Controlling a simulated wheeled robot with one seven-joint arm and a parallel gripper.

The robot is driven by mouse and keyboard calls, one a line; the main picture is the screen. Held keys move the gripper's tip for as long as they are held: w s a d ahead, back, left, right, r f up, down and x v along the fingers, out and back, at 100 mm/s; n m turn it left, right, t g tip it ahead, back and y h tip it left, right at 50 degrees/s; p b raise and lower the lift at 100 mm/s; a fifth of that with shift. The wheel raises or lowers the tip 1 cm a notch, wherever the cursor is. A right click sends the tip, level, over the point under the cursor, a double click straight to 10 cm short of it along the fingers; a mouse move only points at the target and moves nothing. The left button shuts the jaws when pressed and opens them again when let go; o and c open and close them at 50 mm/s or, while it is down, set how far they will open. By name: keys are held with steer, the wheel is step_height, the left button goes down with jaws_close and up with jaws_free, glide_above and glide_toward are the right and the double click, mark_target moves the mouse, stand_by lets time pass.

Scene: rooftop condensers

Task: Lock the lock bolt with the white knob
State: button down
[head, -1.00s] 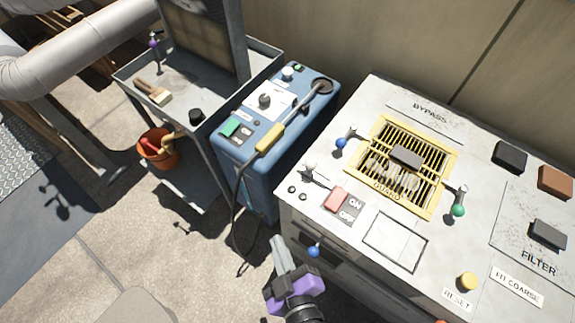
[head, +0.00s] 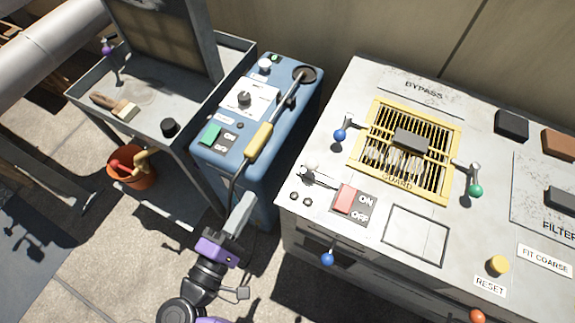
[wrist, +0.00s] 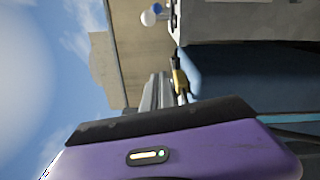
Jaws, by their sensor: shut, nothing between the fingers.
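My gripper (head: 242,205), purple with grey fingers, is shut and empty. It is left of the cabinet, before the blue machine, apart from the knob. Its fingers show in the wrist view (wrist: 160,88).
Other bolts carry a blue knob (head: 340,135), a green knob (head: 475,190) and a lower blue knob (head: 328,258). The blue machine (head: 225,160) with a yellow-handled wand (head: 258,140) stands left of the cabinet.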

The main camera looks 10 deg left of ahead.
steer(key=shift+s+d+r+m+h, duration=0.2)
steer(key=shift+s+d+m+h, duration=0.1)
steer(key=shift+d+h, duration=0.35)
steer(key=shift+w, duration=0.1)
steer(key=w+d, duration=0.2)
steer(key=w, duration=0.1)
steer(key=w+d+p, duration=0.1)
steer(key=w+d, duration=0.1)
steer(key=w+d+r+p, duration=0.1)
steer(key=w+d, duration=0.1)
steer(key=w, duration=0.1)
steer(key=shift+w+d+r, duration=0.1)
steer(key=shift+w+d, duration=0.2)
steer(key=shift+w, duration=0.05)
steer(key=shift+d, duration=0.55)
steer(key=shift+s+d, duration=0.1)
